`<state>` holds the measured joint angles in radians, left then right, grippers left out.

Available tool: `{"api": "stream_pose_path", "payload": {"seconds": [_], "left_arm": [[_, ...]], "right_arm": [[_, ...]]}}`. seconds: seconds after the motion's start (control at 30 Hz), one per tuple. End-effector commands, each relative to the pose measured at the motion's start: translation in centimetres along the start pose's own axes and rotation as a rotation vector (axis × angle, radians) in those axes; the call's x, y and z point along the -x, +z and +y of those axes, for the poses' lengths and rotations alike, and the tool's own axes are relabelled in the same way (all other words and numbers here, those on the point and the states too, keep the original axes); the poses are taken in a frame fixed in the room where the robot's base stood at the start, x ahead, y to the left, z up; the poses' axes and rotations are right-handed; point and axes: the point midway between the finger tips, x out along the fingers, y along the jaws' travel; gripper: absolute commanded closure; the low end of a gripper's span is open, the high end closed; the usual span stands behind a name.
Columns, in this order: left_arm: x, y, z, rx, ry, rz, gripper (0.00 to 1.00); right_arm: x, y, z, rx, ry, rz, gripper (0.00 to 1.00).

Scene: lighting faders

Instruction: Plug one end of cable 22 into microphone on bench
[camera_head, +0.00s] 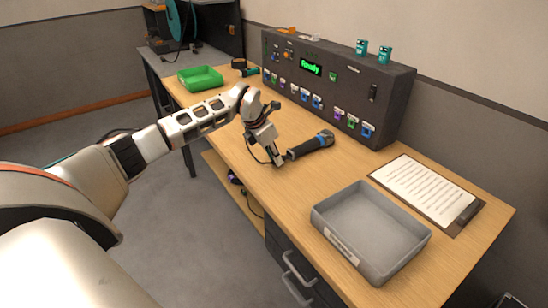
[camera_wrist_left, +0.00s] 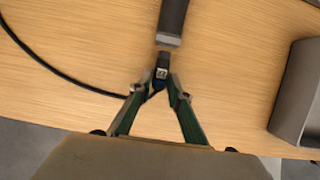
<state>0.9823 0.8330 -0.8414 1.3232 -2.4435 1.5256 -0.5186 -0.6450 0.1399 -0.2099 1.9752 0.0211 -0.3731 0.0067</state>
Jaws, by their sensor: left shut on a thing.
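The microphone (camera_head: 313,144) lies on the wooden bench, dark grey with a blue band near its head. Its handle end (camera_wrist_left: 171,22) shows in the left wrist view. My left gripper (camera_head: 279,161) is low over the bench at the handle end. In the wrist view its fingertips (camera_wrist_left: 161,84) are shut on the small black plug of the cable (camera_wrist_left: 160,70), which has a pale label too small to read surely. The black cable (camera_wrist_left: 62,76) curves away left. My right gripper is not in view.
A grey tray (camera_head: 326,222) stands at the front right, with a clipboard (camera_head: 428,190) behind it. A dark control panel (camera_head: 284,50) with coloured sockets and a green "Ready" display stands along the back. A green tray (camera_head: 201,86) sits at the far left end.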

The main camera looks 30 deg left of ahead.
Motion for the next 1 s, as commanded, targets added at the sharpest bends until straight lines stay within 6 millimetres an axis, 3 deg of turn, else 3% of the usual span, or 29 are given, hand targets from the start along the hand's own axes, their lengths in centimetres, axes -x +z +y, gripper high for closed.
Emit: {"api": "stream_pose_path", "payload": {"seconds": [1.0], "left_arm": [[0.05,0.02,0.01,0.0,0.0,-0.005,1.0]], "right_arm": [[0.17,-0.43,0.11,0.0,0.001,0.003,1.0]]}}
